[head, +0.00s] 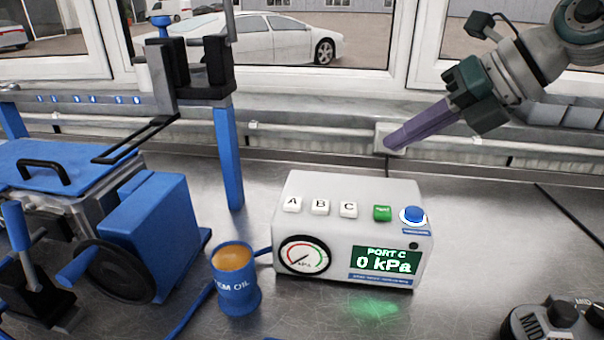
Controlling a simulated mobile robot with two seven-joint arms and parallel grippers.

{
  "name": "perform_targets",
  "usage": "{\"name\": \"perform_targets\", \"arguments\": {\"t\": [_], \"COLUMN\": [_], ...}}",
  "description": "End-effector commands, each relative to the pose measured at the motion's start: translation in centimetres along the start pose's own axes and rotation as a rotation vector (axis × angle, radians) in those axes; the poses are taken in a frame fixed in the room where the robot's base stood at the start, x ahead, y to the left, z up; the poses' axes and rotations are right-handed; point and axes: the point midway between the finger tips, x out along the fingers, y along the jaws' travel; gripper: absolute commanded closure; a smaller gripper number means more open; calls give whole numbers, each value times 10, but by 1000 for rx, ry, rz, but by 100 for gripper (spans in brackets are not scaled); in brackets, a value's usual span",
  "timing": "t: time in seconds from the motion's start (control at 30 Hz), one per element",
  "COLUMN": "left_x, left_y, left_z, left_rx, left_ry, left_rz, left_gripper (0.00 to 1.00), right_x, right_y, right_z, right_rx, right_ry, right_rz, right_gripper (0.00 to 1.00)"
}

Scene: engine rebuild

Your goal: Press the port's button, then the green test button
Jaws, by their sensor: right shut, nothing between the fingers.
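A white test box (350,235) stands on the metal bench in the middle of the head view. On its top are white buttons A (292,205), B (320,207) and C (348,209), a green button (382,212) and a round blue button (413,216). Its green display (387,261) reads "PORT C" and "0 kPa". A round gauge (304,255) is on the left of its front. My right gripper (394,142) is shut and empty, pointing down-left, above and apart from the box. My left gripper is not in view.
A blue cup (235,285) with brownish contents stands left of the box. Blue machinery (150,235) and a blue post (228,160) fill the left side. A dark dial unit (560,322) is at bottom right. The bench right of the box is mostly clear.

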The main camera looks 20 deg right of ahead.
Motion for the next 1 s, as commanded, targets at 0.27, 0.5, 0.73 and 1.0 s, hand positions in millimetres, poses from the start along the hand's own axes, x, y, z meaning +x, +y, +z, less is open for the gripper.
{"name": "perform_targets", "arguments": {"t": [0.27, 0.5, 0.73, 1.0], "left_x": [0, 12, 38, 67], "left_y": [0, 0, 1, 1], "left_z": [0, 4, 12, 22], "left_rx": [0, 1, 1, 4], "left_ry": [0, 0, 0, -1], "left_rz": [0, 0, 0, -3], "left_gripper": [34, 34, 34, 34], "right_x": [0, 10, 31, 56], "right_y": [0, -6, -21, -40], "right_z": [0, -7, -22, -40], "right_rx": [2, 4, 5, 5], "right_ry": [-2, -2, -2, -2], "right_rz": [3, 4, 5, 3], "right_gripper": [100, 100, 100, 100]}}
